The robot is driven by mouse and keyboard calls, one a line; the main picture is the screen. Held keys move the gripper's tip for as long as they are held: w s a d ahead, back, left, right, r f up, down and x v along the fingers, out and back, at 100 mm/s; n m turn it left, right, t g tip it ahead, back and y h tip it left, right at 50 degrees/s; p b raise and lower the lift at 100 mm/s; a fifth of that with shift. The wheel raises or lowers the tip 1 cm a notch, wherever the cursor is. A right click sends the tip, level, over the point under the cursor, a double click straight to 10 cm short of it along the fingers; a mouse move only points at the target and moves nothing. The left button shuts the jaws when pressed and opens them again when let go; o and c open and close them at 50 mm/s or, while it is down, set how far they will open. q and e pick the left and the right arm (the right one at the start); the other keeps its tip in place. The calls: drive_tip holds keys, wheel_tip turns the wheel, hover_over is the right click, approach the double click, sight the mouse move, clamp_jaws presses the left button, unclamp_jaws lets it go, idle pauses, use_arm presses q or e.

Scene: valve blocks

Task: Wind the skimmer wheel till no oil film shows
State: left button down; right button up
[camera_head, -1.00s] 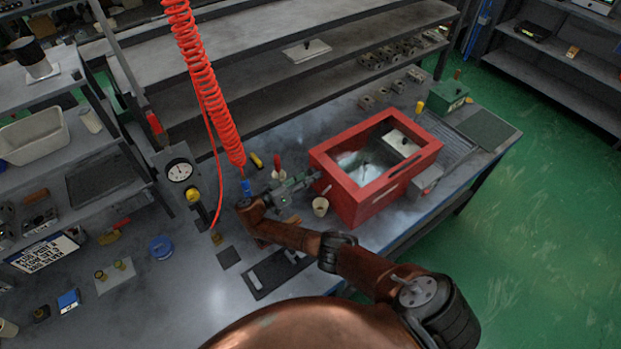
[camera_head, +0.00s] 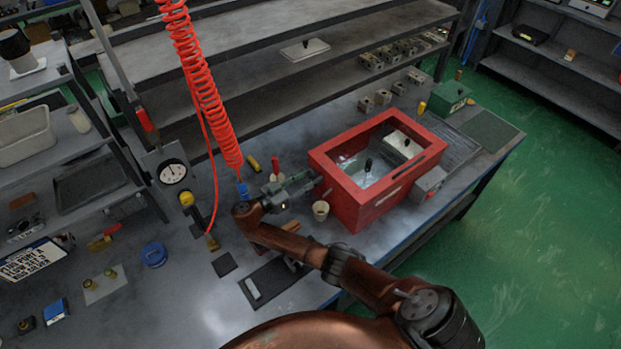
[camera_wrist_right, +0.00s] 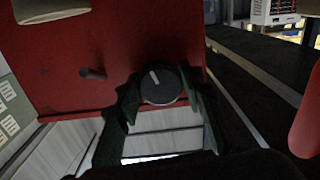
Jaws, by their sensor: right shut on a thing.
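The skimmer tank is a red open-topped box (camera_head: 365,205) on the bench in the head view. The liquid inside (camera_head: 352,165) looks pale and glassy, with a dark upright piece (camera_head: 368,166) in it; I cannot tell whether any oil film shows. The skimmer wheel, a dark round knob with a white mark (camera_wrist_right: 161,88), sits against the red wall in the right wrist view. My right gripper (camera_head: 314,180) reaches the tank's left side; its fingers are shut on the wheel, one on each side. The wheel is hidden in the head view. My left gripper is not in view.
A small cup (camera_head: 320,210) stands close to the tank and my gripper. A red coiled hose (camera_head: 205,90) hangs near my right wrist. A gauge (camera_head: 172,172) stands to the left. A green box (camera_head: 449,97) sits behind the tank. A short peg (camera_wrist_right: 93,73) sticks out beside the wheel.

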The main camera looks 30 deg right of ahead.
drive_tip(key=shift+a, duration=0.1)
drive_tip(key=o, duration=1.2)
drive_tip(key=shift+c, duration=0.2)
drive_tip(key=a, duration=1.2)
drive_tip(key=shift+s, duration=0.45)
